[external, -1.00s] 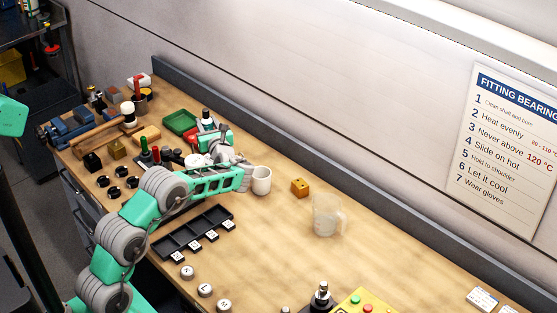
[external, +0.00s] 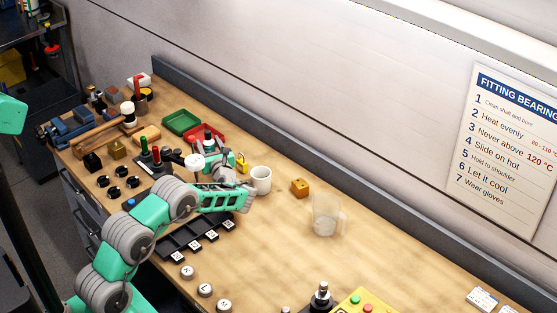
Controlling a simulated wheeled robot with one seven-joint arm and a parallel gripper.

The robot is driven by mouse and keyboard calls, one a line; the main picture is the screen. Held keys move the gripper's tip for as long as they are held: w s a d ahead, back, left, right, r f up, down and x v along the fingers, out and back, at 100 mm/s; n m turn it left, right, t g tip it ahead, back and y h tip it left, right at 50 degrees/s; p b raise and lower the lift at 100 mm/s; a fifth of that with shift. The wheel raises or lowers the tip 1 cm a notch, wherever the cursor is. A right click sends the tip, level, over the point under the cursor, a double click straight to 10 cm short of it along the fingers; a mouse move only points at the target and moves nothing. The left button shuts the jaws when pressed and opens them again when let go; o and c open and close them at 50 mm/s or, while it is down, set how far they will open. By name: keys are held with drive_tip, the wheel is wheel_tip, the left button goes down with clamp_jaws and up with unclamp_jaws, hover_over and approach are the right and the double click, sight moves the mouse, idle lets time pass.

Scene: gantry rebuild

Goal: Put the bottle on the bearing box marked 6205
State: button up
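My gripper (external: 214,168) is above the middle left of the bench, by the red tray (external: 190,133) and left of the white mug (external: 261,180). Its fingers are too small and too covered by my wrist to show whether they are open or hold anything. A small dark-topped upright shape (external: 207,134) shows just behind it; I cannot tell whether this is the bottle or part of my wrist. White labelled boxes (external: 482,298) lie at the lower right edge, partly cut off. Their marks are unreadable, so I cannot pick out 6205.
A black compartment tray (external: 180,238) lies below my arm. A green tray (external: 181,122) is behind. A yellow button box (external: 362,303) is at the front. The right bench is mostly clear.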

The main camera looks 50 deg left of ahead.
drive_tip(key=shift+o, duration=0.7)
drive_tip(key=shift+r, duration=0.15)
